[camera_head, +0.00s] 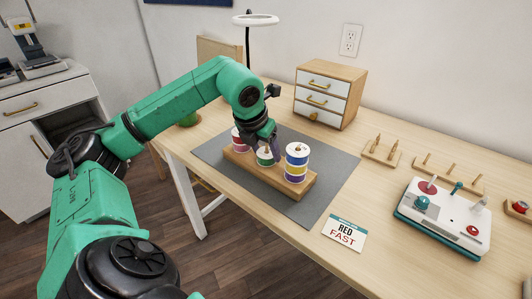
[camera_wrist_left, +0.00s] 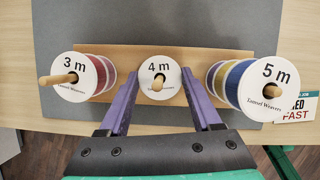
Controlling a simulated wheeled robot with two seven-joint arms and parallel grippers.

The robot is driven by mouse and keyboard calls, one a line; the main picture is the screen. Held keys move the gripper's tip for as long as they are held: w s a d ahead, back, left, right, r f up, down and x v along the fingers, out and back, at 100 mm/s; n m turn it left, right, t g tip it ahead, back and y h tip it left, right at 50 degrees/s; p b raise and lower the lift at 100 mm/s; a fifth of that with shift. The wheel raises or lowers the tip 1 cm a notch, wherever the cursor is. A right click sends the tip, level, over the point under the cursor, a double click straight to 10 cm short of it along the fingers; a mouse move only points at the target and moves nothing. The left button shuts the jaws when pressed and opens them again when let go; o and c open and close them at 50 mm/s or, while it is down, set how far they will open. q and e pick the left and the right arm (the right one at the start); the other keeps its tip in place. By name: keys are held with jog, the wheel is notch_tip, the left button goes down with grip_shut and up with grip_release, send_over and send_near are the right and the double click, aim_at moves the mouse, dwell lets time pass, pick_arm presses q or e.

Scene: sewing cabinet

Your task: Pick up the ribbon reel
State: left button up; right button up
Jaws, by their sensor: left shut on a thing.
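Three ribbon reels stand on pegs on a wooden block (camera_head: 300,190). The left one (camera_head: 239,139), labelled 3 m in the left wrist view (camera_wrist_left: 75,78), has red and purple bands. The middle one (camera_head: 265,157), labelled 4 m (camera_wrist_left: 158,90), looks green and white and is partly hidden by my gripper. The right one (camera_head: 297,160), labelled 5 m (camera_wrist_left: 268,80), is the tallest, with blue, yellow and purple bands. My left gripper (camera_head: 263,146) is shut on the middle reel, one purple finger on each side. The reel still sits over its peg. My right gripper is out of view.
A grey mat (camera_head: 335,185) lies under the block. A small drawer cabinet (camera_head: 330,92) stands behind. Peg racks (camera_head: 382,152) and a white-and-teal device (camera_head: 443,215) are on the right. A ring lamp (camera_head: 255,19) stands at the back.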

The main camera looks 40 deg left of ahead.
pick_arm(q)
jog(key=shift+r, duration=0.4)
notch_tip(320, 180, up, 19)
jog(key=p, duration=0.8)
jog(key=shift+p, duration=0.4)
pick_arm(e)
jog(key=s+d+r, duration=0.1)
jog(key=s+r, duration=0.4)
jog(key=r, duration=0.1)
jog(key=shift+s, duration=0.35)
